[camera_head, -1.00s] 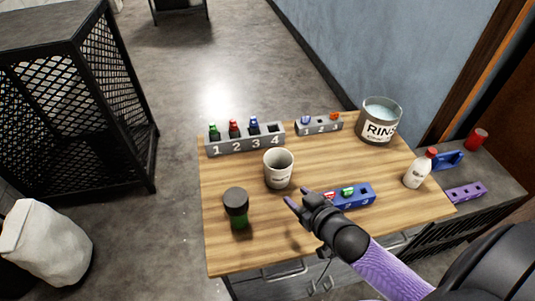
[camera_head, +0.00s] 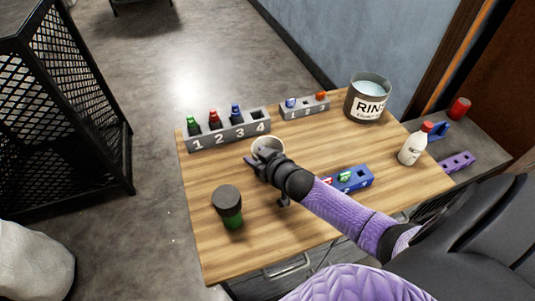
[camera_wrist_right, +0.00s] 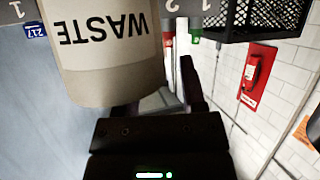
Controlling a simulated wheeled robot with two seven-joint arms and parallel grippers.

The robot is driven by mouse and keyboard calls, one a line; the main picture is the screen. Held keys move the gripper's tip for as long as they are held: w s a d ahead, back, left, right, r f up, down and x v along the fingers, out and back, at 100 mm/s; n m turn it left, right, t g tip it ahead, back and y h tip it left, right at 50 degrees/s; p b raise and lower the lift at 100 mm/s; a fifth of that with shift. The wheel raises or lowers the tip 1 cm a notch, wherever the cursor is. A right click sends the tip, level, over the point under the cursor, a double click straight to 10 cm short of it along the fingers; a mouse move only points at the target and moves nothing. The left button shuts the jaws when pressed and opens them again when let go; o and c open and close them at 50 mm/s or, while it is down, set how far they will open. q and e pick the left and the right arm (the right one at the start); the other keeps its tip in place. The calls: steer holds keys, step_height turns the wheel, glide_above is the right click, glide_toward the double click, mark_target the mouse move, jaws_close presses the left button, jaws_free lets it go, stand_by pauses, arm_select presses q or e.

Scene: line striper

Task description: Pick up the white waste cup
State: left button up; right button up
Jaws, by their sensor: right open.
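The white waste cup (camera_head: 270,141) stands on the wooden table, in front of the grey rack with numbered slots. My right gripper (camera_head: 259,158) is at the cup's near side and hides most of it, leaving mainly the rim in sight. In the right wrist view the cup (camera_wrist_right: 105,55) fills the upper left, upside down, with its WASTE label facing the camera. The right gripper's fingers (camera_wrist_right: 160,95) are open there. One finger shows right of the cup; the other is partly hidden behind it. I cannot tell whether they touch it. My left gripper is not in view.
The grey rack (camera_head: 228,131) holds several bottles. A smaller rack (camera_head: 305,106), a rinse can (camera_head: 368,98) and a white red-capped bottle (camera_head: 412,149) stand further right. A blue rack (camera_head: 352,179) lies beside my right forearm. A dark-lidded green jar (camera_head: 228,206) stands near the front left.

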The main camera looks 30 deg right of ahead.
jaws_close()
stand_by(0.4)
stand_by(0.9)
